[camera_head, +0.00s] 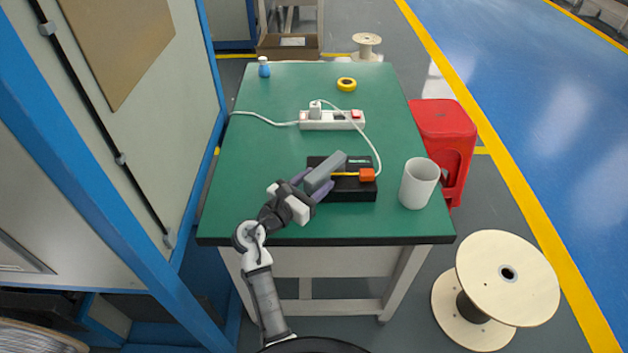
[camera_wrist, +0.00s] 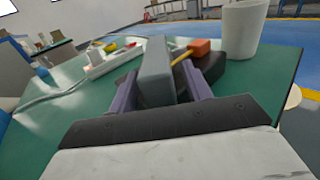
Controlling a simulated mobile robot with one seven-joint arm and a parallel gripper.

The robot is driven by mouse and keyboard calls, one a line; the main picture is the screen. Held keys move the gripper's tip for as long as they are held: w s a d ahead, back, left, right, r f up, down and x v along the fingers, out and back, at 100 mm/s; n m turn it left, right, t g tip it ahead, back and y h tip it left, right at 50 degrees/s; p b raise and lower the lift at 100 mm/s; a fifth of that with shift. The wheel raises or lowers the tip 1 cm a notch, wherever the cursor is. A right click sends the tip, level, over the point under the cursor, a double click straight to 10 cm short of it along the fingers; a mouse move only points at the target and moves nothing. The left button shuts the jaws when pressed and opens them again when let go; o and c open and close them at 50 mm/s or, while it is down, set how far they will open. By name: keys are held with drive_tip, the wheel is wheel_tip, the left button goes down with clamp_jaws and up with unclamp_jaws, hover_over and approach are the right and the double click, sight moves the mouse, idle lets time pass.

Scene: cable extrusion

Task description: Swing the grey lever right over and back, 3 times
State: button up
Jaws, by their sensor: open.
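The grey lever (camera_head: 324,172) is a thick bar tilted over the left part of a black box (camera_head: 352,188) on the green table. In the wrist view the lever (camera_wrist: 156,72) stands between the two purple fingers of my gripper (camera_wrist: 160,98). My gripper (camera_head: 312,184) is open around the lever, one finger on each side; I cannot tell whether either finger touches it. An orange block (camera_head: 367,175) with a yellow rod sits at the right of the box. The lever's lower end is partly hidden by my gripper.
A white cup (camera_head: 419,184) stands right of the box. A white power strip (camera_head: 332,120) with a cable lies behind it. Yellow tape (camera_head: 346,84) and a small blue bottle (camera_head: 264,67) are at the back. The table's (camera_head: 240,170) left side is mostly clear.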

clamp_jaws()
idle(0.3)
